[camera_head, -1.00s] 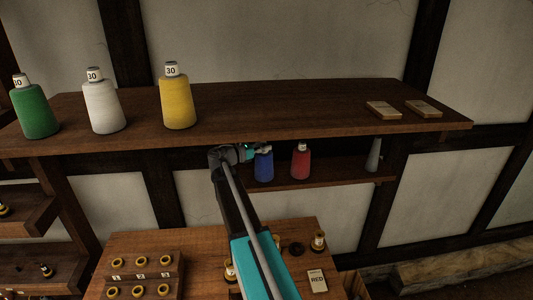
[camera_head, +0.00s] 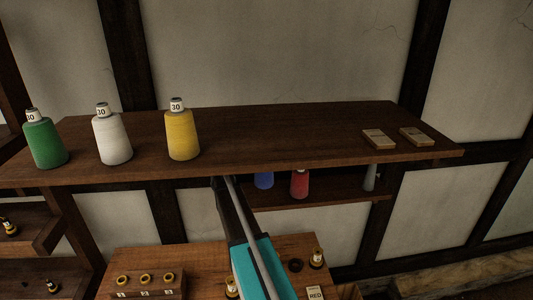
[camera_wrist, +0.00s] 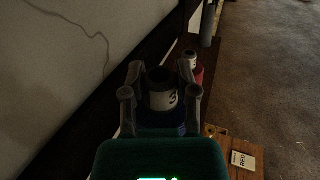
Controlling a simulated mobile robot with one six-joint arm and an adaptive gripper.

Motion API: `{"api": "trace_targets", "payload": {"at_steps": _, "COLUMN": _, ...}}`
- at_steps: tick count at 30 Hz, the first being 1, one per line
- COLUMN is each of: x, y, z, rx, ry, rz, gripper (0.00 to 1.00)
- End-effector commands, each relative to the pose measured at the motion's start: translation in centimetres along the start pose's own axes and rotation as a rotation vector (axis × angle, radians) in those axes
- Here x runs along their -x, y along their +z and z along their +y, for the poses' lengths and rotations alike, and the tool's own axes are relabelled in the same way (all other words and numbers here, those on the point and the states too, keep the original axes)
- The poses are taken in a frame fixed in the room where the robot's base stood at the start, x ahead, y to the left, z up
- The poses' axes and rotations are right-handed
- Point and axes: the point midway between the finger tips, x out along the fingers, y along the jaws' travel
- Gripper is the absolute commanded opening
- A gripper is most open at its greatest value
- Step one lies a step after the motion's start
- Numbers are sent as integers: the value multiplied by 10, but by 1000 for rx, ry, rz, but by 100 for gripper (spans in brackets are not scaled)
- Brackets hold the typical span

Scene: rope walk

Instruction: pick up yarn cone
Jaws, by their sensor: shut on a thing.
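The blue yarn cone (camera_head: 264,181) is on the lower shelf in the head view, its top hidden by the upper shelf's edge. In the wrist view the blue cone (camera_wrist: 161,121), with its pale numbered label and dark top, is between the fingers of my gripper (camera_wrist: 160,84), which is shut on it. The head view does not show my gripper, which is hidden by the upper shelf. A red yarn cone (camera_head: 299,184) stands right of the blue one and shows in the wrist view (camera_wrist: 199,74).
Green (camera_head: 44,143), white (camera_head: 113,140) and yellow (camera_head: 182,136) cones stand on the upper shelf (camera_head: 280,132), which overhangs the lower shelf (camera_head: 330,194). A grey cone (camera_head: 369,178) stands at the lower shelf's right end. The bench below holds a spool rack (camera_head: 148,292) and a RED card (camera_head: 315,293).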

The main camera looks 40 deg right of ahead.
Motion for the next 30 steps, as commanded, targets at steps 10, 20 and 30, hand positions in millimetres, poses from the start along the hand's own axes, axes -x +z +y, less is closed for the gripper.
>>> {"api": "trace_targets", "payload": {"at_steps": 10, "x": 32, "y": -2, "z": -82, "rx": 0, "ry": 0, "rz": 0, "gripper": 0}}
{"api": "trace_targets", "payload": {"at_steps": 20, "x": 56, "y": -2, "z": -137, "rx": 0, "ry": -1, "rz": 0, "gripper": 0}}
{"api": "trace_targets", "payload": {"at_steps": 30, "x": 70, "y": -2, "z": -170, "rx": 0, "ry": 0, "rz": 0, "gripper": 0}}
